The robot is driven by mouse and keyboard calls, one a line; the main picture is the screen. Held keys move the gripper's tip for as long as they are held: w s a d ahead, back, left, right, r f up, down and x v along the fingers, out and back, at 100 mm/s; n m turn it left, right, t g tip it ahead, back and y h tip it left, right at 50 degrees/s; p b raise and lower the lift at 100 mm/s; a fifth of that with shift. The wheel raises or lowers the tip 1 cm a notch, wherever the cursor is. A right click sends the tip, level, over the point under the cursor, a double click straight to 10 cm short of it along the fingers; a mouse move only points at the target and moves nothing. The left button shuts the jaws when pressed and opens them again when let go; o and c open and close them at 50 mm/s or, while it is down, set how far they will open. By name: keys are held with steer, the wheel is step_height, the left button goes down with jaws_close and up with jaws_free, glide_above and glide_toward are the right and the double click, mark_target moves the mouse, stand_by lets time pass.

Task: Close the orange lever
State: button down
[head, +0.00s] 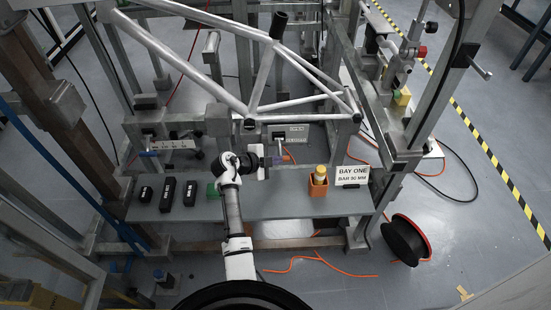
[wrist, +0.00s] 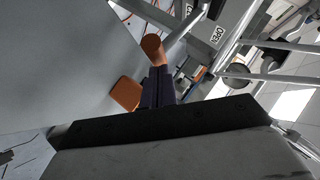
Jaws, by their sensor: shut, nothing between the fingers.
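My gripper (head: 274,162) is shut and empty in front of the frame stand, above the grey bench. In the wrist view its dark fingers (wrist: 160,72) are together. An orange rounded end (wrist: 152,46), which looks like the lever's grip, lies just beyond the fingertips; I cannot tell whether they touch.
An orange holder (head: 318,187) with a bottle and a BAY ONE sign (head: 353,175) stand right on the bench (head: 270,207). Black blocks (head: 168,194) and a green block (head: 212,190) are left. Silver frame tubes (head: 180,62) cross above. A cable reel (head: 406,240) is on the floor.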

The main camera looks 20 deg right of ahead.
stand_by(0.3)
steer(key=f+b, duration=0.1)
steer(key=b, duration=0.2)
steer(key=shift+f, duration=0.25)
step_height(320, 180, down, 2)
steer(key=m+t+h+b, duration=0.1)
steer(key=b, duration=0.8)
steer(key=shift+f+t, duration=0.1)
steer(key=shift+t, duration=0.2)
steer(key=f+b, duration=0.1)
steer(key=b, duration=0.2)
steer(key=f+b, duration=0.1)
steer(key=b, duration=0.1)
steer(key=shift+w+b, duration=0.25)
steer(key=shift+b, duration=0.15)
steer(key=shift+r, duration=0.2)
steer(key=shift+r, duration=0.7)
steer(key=shift+d, duration=0.1)
